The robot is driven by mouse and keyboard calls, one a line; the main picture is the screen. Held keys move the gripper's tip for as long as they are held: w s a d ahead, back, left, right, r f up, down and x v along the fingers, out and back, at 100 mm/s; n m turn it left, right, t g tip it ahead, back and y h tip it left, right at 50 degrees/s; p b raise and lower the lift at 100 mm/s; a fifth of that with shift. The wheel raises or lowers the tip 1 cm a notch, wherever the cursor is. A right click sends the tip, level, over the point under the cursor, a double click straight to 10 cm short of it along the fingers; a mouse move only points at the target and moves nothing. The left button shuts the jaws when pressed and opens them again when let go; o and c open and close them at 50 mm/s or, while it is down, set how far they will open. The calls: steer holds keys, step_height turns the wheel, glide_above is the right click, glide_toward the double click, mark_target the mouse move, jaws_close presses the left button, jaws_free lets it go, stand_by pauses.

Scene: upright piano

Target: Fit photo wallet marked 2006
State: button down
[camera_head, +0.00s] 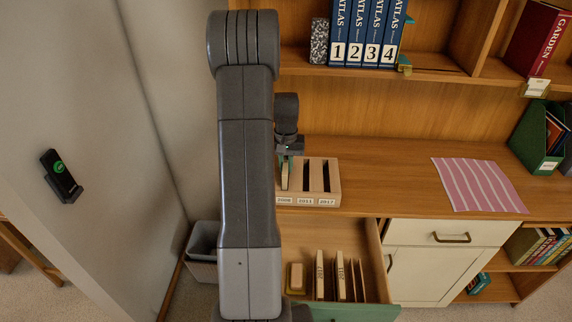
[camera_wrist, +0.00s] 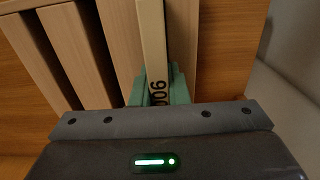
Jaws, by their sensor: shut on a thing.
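My gripper (camera_head: 289,160) is over the left end of a wooden rack (camera_head: 333,180) on the desk top. Its green fingers (camera_wrist: 159,88) are shut on a cream photo wallet (camera_wrist: 152,40), with dark digits reading "006" partly hidden by the fingers. The rack has dark upright slots and front labels that seem to read 2006, 2011 and 2017. The wallet is lined up along the left slot, the one over the 2006 label. I cannot tell how deep it sits. In the wrist view the rack (camera_wrist: 70,45) lies left of the wallet, with two empty slots showing.
An open drawer (camera_head: 373,260) below the rack holds wallets marked 2017 (camera_head: 319,275) and 2011 (camera_head: 340,275) and a small block (camera_head: 296,277). A pink striped cloth (camera_head: 476,185) lies to the right. Atlas volumes (camera_head: 362,35) stand on the shelf above. A grey bin (camera_head: 203,250) stands left.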

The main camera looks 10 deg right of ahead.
steer(key=shift+f, duration=0.4)
steer(key=shift+s+f+b, duration=0.15)
steer(key=shift+f+b, duration=0.05)
steer(key=shift+b, duration=0.15)
stand_by(0.6)
steer(key=c, duration=1.3)
jaws_free()
steer(key=shift+s+a, duration=0.1)
steer(key=shift+w+r, duration=0.2)
steer(key=shift+r, duration=0.3)
step_height(320, 180, up, 13)
steer(key=shift+r+b, duration=0.15)
steer(key=shift+b, duration=0.2)
